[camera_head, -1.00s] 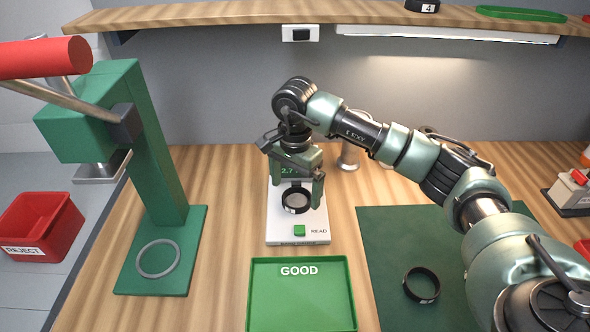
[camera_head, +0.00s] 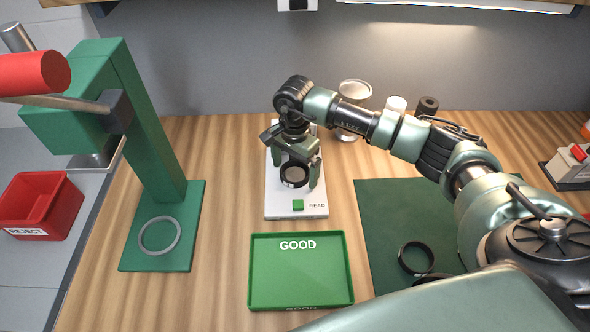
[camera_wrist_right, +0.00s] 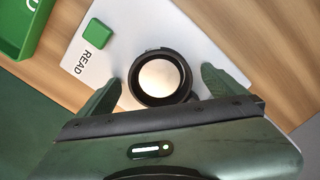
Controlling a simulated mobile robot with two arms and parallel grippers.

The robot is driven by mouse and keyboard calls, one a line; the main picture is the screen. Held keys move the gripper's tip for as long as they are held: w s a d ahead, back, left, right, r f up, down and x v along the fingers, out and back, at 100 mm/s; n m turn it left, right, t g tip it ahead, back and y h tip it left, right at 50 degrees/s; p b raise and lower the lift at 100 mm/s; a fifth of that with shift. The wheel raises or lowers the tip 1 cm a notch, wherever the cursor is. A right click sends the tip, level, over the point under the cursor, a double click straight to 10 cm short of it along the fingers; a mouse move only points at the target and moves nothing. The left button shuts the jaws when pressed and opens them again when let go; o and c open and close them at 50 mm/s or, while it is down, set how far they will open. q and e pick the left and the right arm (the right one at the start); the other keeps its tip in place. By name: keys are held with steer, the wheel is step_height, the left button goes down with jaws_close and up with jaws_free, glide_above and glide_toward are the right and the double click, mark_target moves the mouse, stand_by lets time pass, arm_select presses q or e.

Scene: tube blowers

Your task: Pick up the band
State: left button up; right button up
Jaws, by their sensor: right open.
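My right gripper (camera_head: 300,179) is open, just above the reader, with one finger on each side of this band. In the right wrist view the band (camera_wrist_right: 160,101) sits between the two open fingertips, with a gap visible on both sides. The gripper body covers part of the reader. Another black band (camera_head: 402,260) lies on the dark green mat (camera_head: 385,215). My left gripper is out of view.
A green tray (camera_head: 258,280) marked GOOD is in front of the reader. A green press (camera_head: 150,140) with a red handle stands left, a grey ring (camera_head: 146,245) on its base. A red REJECT bin (camera_head: 38,207) is far left. A metal object (camera_head: 355,90) stands behind the arm.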

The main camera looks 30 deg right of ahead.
steer(key=c, duration=1.6)
